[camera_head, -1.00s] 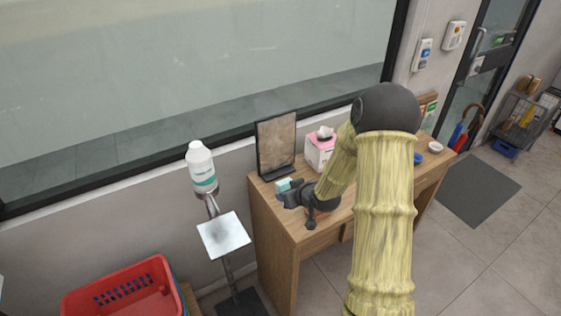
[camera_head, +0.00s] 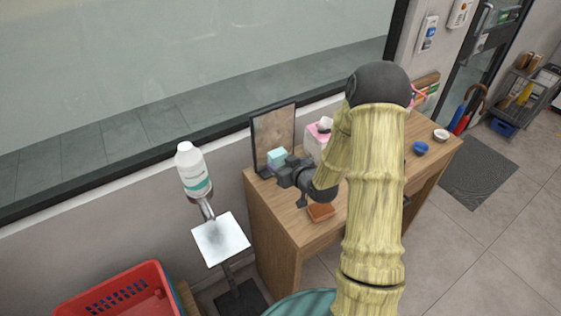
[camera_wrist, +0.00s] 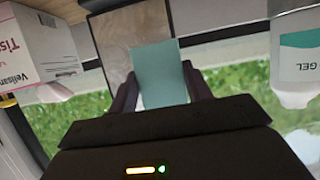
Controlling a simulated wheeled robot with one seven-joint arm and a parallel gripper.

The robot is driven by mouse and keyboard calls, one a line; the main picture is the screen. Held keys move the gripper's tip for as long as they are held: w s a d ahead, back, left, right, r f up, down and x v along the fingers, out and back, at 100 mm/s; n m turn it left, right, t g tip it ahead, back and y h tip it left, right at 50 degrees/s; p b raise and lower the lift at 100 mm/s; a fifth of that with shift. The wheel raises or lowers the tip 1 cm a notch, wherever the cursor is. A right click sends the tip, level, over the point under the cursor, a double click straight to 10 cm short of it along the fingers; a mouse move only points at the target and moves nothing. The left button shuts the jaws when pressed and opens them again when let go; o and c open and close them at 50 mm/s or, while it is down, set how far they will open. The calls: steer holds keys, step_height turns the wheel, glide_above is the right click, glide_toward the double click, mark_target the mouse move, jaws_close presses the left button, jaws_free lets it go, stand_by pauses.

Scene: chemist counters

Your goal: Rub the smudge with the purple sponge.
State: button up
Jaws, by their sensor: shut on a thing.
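My gripper (camera_head: 279,168) is shut on a two-coloured block, teal above and purple below, which I take as the purple sponge (camera_head: 277,157). In the wrist view only its teal face (camera_wrist: 160,75) shows between the fingers. The sponge is held above the table, in front of the lower part of a dark-framed upright panel (camera_head: 273,132). The panel's face looks brownish and mottled; I cannot make out a separate smudge on it. The panel also shows behind the sponge in the wrist view (camera_wrist: 112,38). Whether the sponge touches it I cannot tell.
The wooden table (camera_head: 278,213) bears a pink-and-white tissue box (camera_head: 313,144), a brown-orange block (camera_head: 320,212), a blue bowl (camera_head: 420,148) and a white bowl (camera_head: 440,134). A gel bottle (camera_head: 192,170) on a stand is left of the table. A red basket (camera_head: 125,293) is lower left.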

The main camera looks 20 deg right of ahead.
steer(key=shift+w, duration=0.1)
steer(key=w, duration=0.2)
steer(key=w+a+p, duration=0.1)
steer(key=w+a, duration=0.1)
steer(key=w, duration=0.1)
steer(key=shift+w, duration=0.3)
steer(key=shift+w+a, duration=0.25)
steer(key=shift+w, duration=0.7)
stand_by(1.0)
steer(key=shift+w+d, duration=0.2)
steer(key=shift+d, duration=0.65)
steer(key=shift+w+d, duration=0.2)
steer(key=shift+d, duration=0.65)
steer(key=shift+w+d, duration=0.35)
steer(key=shift+d, duration=0.45)
steer(key=shift+w+d, duration=0.3)
steer(key=shift+d, duration=0.5)
